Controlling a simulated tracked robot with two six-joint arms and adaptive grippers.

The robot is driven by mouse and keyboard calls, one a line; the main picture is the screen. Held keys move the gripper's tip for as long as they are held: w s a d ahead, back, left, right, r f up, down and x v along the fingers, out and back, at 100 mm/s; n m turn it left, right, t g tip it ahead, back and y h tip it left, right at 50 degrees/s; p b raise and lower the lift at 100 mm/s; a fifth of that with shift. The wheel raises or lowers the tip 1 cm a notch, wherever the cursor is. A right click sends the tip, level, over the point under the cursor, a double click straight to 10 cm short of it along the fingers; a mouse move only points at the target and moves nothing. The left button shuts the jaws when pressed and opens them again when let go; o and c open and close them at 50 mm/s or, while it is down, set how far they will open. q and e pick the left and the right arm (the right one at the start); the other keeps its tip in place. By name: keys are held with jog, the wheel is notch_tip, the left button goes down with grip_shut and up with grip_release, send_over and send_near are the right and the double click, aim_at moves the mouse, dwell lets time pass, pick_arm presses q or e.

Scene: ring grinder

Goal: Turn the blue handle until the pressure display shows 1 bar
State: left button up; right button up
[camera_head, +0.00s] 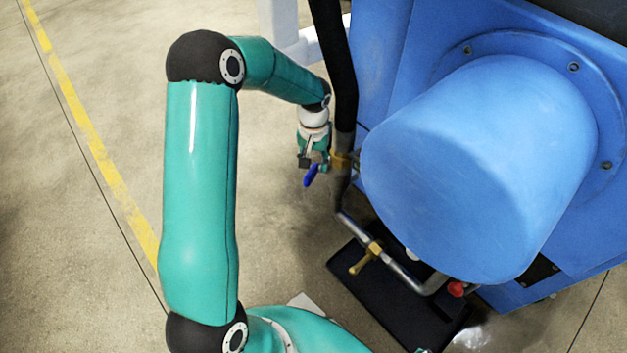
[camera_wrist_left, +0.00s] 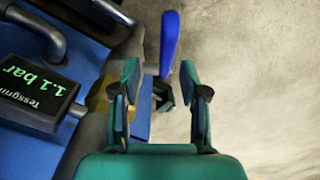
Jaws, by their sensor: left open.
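The blue handle (camera_head: 311,175) is a small lever at the brass fitting on the pipe beside the blue machine. In the left wrist view the blue handle (camera_wrist_left: 169,42) stands up just beyond and between my fingers. My left gripper (camera_head: 313,162) is open at the handle; in the wrist view the left gripper (camera_wrist_left: 160,82) has its two fingers apart with nothing clamped between them. The pressure display (camera_wrist_left: 35,90) is a dark box with green digits that read 1.1 bar. My right gripper is not in view.
The blue machine (camera_head: 480,170) with its large round housing fills the right side. A black hose (camera_head: 335,60) runs down beside my gripper. A lower pipe with a brass valve (camera_head: 362,262) and a red knob (camera_head: 456,289) lies below. Open concrete floor is at left.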

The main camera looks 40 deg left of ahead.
aim_at(310, 172)
pick_arm(q)
jog(key=f, duration=0.2)
jog(key=f+b, duration=0.1)
jog(key=f, duration=0.1)
jog(key=f+b, duration=0.1)
jog(key=f, duration=0.2)
jog(key=shift+s+a, duration=0.3)
jog(key=shift+s, duration=0.1)
jog(key=shift+r, duration=0.1)
grip_shut()
